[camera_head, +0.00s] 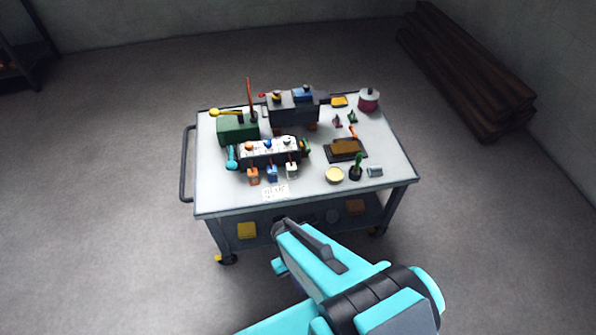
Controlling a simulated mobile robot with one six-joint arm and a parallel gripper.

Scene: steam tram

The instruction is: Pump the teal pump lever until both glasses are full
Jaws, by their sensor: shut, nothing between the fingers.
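A teal lever (232,155) stands at the left end of a small machine (268,150) with a pale top and several coloured knobs. Small orange (253,176), blue (272,173) and whitish (292,170) items stand along its front. They are too small to tell whether they are the glasses, or how full they are. My gripper (281,229) is shut and empty in front of the table's near edge, below and right of the lever and well apart from it. My teal arm fills the lower middle.
The grey wheeled table (225,192) also bears a green box (237,130) with yellow and red levers, a dark machine (292,106), a red pot (369,99), a brown board (346,149) and a yellow dish (334,175). Dark planks (465,75) lie by the right wall. The floor around is clear.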

